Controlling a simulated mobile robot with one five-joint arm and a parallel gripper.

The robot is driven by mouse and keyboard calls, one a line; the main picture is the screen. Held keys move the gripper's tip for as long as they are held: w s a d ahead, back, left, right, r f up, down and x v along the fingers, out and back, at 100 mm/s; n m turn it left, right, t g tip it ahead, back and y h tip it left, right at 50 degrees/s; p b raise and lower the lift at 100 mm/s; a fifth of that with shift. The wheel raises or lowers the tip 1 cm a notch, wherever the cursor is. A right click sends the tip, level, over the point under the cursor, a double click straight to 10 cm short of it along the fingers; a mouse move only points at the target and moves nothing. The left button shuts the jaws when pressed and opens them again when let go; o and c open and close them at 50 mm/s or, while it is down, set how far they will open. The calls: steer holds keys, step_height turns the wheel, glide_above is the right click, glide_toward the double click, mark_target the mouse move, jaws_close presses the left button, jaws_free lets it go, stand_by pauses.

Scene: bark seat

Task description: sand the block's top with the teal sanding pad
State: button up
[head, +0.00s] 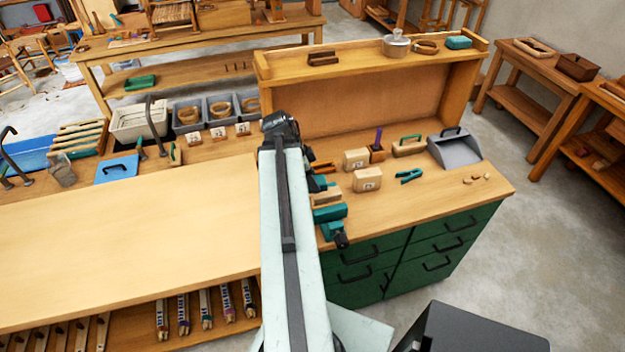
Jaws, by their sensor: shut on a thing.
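A pale wooden block (326,199) sits between the jaws of a teal vise (331,213) at the bench's front edge, just right of my arm. Its left end is hidden behind my arm. My arm reaches from the bottom centre to a black joint near the back of the bench. My gripper cannot be made out; it seems hidden behind the arm. I cannot pick out the teal sanding pad for certain. A teal block-like thing (459,42) lies on the top shelf at the right.
Right of the vise are two labelled wooden blocks (367,178), a teal clamp (408,175), a green-handled wooden tool (409,148) and a grey dustpan (455,150). A raised shelf (370,63) stands behind. The bench top left of my arm (130,235) is clear.

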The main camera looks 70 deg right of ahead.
steer(key=shift+r+p, duration=0.5)
steer(key=shift+r, duration=0.45)
step_height(320, 180, up, 3)
steer(key=p, duration=0.3)
steer(key=shift+r, duration=0.15)
steer(key=shift+f, duration=0.2)
